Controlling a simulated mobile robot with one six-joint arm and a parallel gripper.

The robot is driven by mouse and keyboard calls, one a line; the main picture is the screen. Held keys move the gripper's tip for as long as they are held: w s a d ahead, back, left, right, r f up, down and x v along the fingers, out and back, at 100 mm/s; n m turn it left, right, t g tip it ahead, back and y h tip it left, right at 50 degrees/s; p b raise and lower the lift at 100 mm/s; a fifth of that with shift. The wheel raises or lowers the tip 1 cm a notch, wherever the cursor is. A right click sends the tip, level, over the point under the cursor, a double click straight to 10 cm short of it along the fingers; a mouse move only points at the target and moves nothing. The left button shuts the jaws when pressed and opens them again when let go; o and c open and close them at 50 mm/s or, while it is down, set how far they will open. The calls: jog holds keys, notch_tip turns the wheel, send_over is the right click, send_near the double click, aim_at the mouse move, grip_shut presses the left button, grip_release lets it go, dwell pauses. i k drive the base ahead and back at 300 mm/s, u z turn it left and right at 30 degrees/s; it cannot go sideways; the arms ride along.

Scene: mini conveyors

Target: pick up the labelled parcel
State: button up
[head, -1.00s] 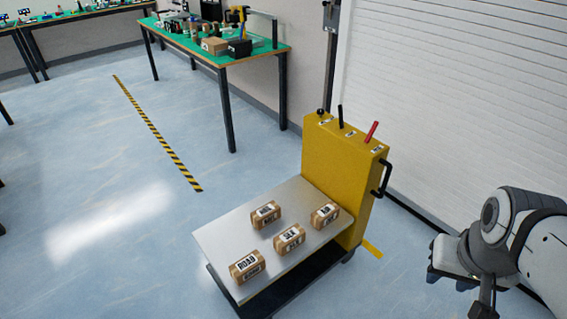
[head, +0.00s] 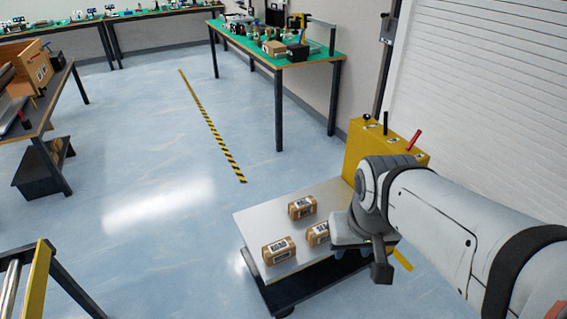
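Three brown parcels with black-and-white labels show on the flat silver top of the yellow cart (head: 258,222): a rear parcel (head: 302,207), a middle parcel (head: 318,233) and a front-left parcel (head: 278,250). The label print is too small to read surely. My gripper (head: 350,243) is over the right part of the cart top, close to the middle parcel and partly covering it. Its fingers do not show clearly, so I cannot tell if they are open. The right part of the cart top is hidden behind my arm.
The cart's yellow upright (head: 362,138) with levers stands behind my arm, near a white shutter (head: 480,90). A green-topped workbench (head: 330,62) is behind. A dark table (head: 62,95) stands at left, and a yellow-framed piece (head: 38,290) at lower left. The floor between is open.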

aim_at(304, 207)
jog(key=z, duration=0.05)
jog(key=i, duration=1)
jog(key=u, duration=0.05)
